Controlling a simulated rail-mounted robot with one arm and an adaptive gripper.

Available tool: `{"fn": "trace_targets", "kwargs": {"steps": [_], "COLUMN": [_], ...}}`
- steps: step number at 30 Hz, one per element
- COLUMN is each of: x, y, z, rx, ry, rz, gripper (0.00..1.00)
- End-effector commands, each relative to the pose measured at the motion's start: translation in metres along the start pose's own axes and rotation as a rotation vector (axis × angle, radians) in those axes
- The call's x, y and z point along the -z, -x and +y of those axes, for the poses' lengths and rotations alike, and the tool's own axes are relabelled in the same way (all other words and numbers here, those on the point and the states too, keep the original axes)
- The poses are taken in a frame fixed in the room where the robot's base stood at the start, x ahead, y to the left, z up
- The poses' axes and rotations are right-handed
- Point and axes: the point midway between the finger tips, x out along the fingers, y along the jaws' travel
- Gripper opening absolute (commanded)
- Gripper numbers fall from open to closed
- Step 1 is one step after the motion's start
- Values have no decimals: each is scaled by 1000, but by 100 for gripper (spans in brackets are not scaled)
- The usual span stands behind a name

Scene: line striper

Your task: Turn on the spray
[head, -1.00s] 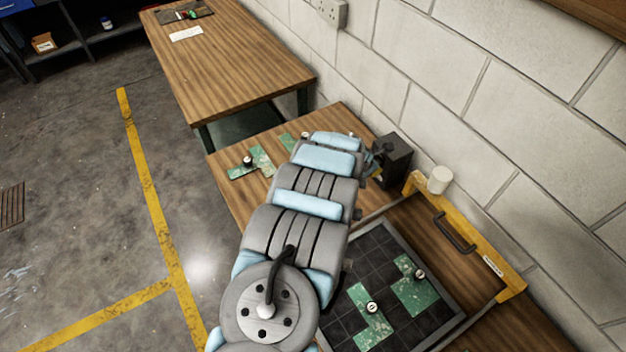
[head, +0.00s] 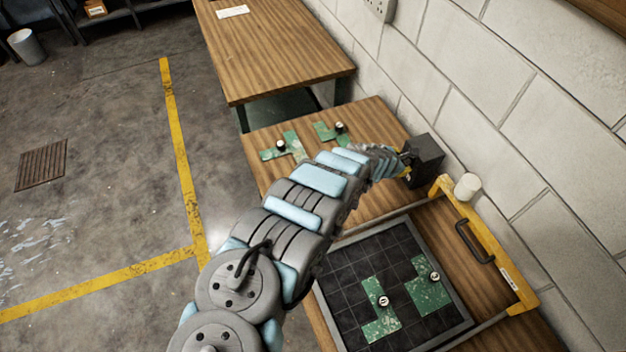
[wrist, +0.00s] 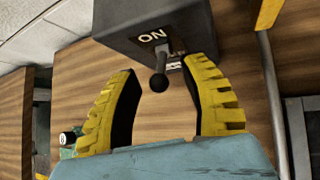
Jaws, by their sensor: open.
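A dark grey switch box (head: 425,160) stands on the wooden table against the wall. In the wrist view the box (wrist: 130,22) fills the top, with a white "ON" label and a small black ball-ended lever (wrist: 158,80) beside it. My gripper (wrist: 160,75) is open, its two yellow ridged fingers on either side of the lever, with gaps to both. In the head view my gripper (head: 402,165) is at the box's left side, mostly hidden by my arm. No spray is recognisable.
A yellow frame (head: 490,240) with a black handle and a white cylinder (head: 467,187) stands right of the box. A dark gridded tray (head: 350,260) holds green pieces with knobs. More green pieces (head: 284,148) lie on the table left of the box.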

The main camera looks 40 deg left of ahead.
Motion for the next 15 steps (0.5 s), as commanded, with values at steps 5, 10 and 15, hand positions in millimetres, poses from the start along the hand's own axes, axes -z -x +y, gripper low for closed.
{"fn": "trace_targets", "kwargs": {"steps": [5, 10, 15], "x": [3, 4, 6], "y": [0, -1, -2], "z": [-1, -1, -1], "rx": [-2, -6, -10], "ry": [13, 20, 30], "rz": [-30, -64, -99], "gripper": [45, 45, 45]}}
